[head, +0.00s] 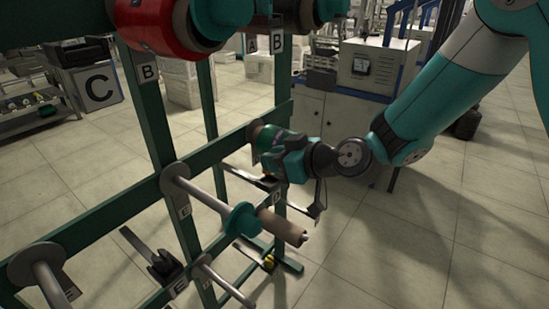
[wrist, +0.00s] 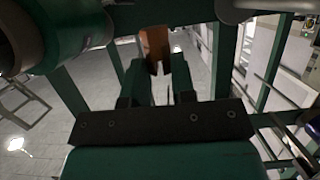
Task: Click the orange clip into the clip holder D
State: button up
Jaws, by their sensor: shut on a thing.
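The orange clip (wrist: 155,43), brownish orange in this light, shows in the wrist view between the tips of my gripper's dark fingers (wrist: 158,74). My gripper is shut on it. In the head view my gripper (head: 268,165) is at the green rack (head: 102,221), close to its right upright. The clip cannot be made out there, hidden by the gripper. A dark clip-like part (head: 160,262) sits on the rack at lower left, near a label E.
A large red bobbin (head: 150,28) hangs at the upper left. A grey cabinet (head: 345,115) stands behind. The floor at right is clear.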

aim_at(275, 185)
jog(key=shift+f+b, duration=1.65)
jog(key=shift+b, duration=0.25)
jog(key=o, duration=1)
jog(key=b+v, duration=0.6)
jog(key=v, duration=1.1)
jog(key=shift+d, duration=0.2)
jog(key=shift+s+r, duration=0.1)
